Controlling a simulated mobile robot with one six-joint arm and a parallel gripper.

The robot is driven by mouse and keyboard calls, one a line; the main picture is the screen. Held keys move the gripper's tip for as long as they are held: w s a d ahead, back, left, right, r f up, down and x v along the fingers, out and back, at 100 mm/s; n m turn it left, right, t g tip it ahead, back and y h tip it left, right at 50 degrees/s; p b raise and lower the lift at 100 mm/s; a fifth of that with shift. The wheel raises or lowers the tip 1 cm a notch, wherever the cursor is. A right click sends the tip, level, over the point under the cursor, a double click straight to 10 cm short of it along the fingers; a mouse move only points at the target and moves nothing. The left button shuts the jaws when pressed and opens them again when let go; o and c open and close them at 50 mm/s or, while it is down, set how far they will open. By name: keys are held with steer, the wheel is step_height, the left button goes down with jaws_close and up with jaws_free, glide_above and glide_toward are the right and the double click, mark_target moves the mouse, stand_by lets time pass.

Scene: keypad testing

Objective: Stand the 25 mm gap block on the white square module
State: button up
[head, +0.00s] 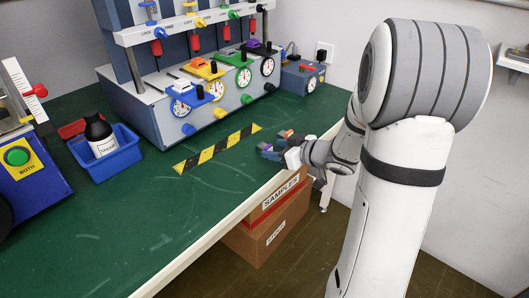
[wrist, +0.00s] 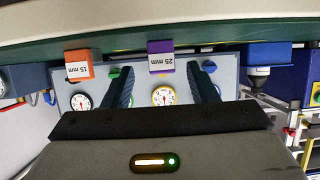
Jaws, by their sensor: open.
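The 25 mm block (wrist: 160,56) is purple with a white label and shows upside down in the wrist view, standing near the table's front edge. It appears between the lines of my gripper's two fingers (wrist: 160,82), which are apart with nothing held. In the head view my gripper (head: 270,149) is low over the right front edge of the green table; the purple block cannot be told apart clearly there. A whitish square top (head: 179,84), likely the white square module, sits at the left end of the grey rig's shelf, partly hidden by a blue part.
An orange 15 mm block (wrist: 78,64) stands beside the purple one. The grey rig (head: 150,110) with gauges and coloured levers stands at the back. A blue tray (head: 118,160) with a black bottle is at the left. A yellow-black strip (head: 218,149) marks the open tabletop.

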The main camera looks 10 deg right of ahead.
mark_target(270, 148)
steer(key=b+x, duration=0.2)
steer(key=x, duration=0.3)
steer(key=shift+w+a, duration=0.2)
steer(key=shift+a, duration=0.1)
jaws_close()
